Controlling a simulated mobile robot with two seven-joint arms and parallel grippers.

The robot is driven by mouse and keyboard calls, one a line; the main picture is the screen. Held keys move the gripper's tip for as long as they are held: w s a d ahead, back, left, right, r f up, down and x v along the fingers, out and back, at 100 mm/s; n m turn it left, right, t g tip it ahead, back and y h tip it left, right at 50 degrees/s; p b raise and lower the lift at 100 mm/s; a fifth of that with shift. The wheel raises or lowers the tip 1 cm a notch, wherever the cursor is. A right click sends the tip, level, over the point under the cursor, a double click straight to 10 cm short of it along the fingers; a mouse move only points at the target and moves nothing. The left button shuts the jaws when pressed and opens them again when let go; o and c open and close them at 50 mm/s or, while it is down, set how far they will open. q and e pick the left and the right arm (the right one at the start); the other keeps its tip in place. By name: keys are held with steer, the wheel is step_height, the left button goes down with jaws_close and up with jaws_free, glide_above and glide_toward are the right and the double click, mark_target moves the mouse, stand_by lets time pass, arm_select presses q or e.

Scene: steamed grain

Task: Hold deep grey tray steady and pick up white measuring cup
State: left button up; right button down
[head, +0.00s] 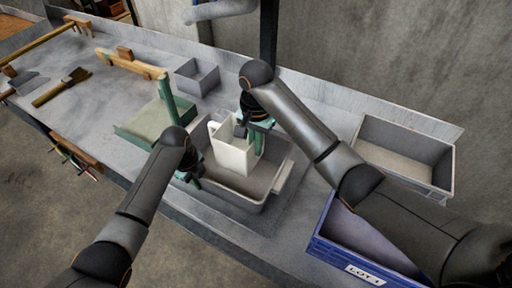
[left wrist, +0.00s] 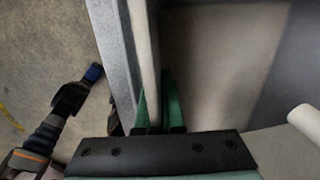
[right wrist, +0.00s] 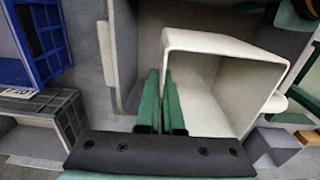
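The deep grey tray (head: 272,192) stands on the bench in the middle of the head view. The white measuring cup (head: 234,156) is upright within the tray's outline; I cannot tell whether its base touches the tray floor. My left gripper (head: 194,180) is at the tray's left wall; in the left wrist view its green fingers (left wrist: 158,112) are closed about that wall (left wrist: 146,60). My right gripper (head: 258,132) is at the cup's right side; in the right wrist view its fingers (right wrist: 161,105) are close together with the cup's wall (right wrist: 215,42) between them.
A blue crate (head: 318,246) stands to the right front, and a grey bin (head: 445,170) behind it. A green dustpan-like tray (head: 150,122) lies left of the deep tray, with a small grey box (head: 196,80) behind. A brush (head: 62,86) lies far left on open bench.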

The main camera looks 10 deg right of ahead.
arm_select(q)
steer(key=o, duration=0.5)
